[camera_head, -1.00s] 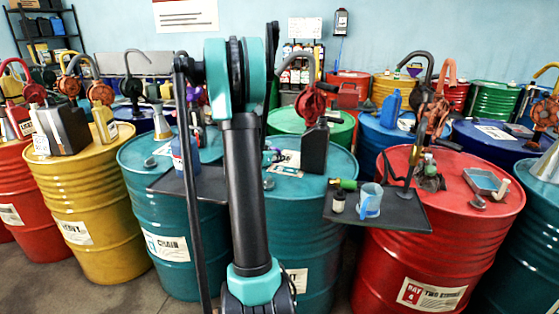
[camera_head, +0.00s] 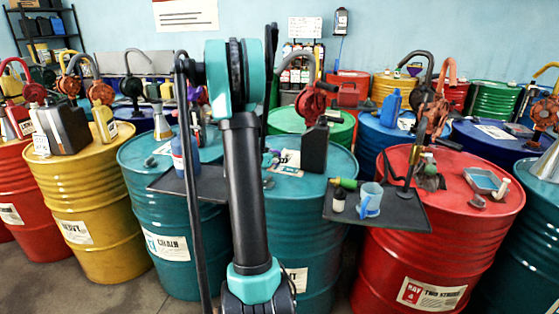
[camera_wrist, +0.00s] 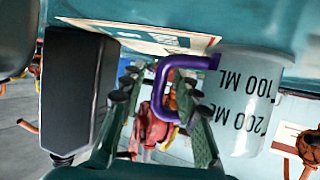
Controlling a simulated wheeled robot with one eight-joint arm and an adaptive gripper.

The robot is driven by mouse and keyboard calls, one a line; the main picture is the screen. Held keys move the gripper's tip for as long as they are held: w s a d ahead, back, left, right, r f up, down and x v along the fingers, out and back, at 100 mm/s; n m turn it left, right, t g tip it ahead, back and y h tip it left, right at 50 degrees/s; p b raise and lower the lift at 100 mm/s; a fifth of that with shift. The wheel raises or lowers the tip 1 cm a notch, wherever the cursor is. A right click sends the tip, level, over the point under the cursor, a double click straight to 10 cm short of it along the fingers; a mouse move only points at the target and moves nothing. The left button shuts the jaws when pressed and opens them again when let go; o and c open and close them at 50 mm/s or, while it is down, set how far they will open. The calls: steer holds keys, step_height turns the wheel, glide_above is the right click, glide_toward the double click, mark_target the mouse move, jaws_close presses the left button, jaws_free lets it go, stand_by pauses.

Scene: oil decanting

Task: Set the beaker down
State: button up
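The clear beaker (camera_wrist: 245,95) has a purple handle (camera_wrist: 165,90) and black 100 ML and 200 ML marks. In the wrist view, which appears upside down, its base meets a teal drum top (camera_wrist: 185,25). I cannot tell whether it rests fully on it. My gripper (camera_wrist: 158,80) has its two fingers spread apart, with the handle between and beside them. The fingers do not appear closed on it.
A black canister (camera_head: 313,150) stands on the drum; it is also close to my gripper in the wrist view (camera_wrist: 75,95). A red pump (camera_head: 314,103) rises behind. Dark side shelves (camera_head: 405,212) hold a blue-handled beaker (camera_head: 369,197) and small bottles. Other drums crowd around.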

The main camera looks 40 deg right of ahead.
steer(key=v, duration=1.2)
steer(key=shift+r, duration=0.15)
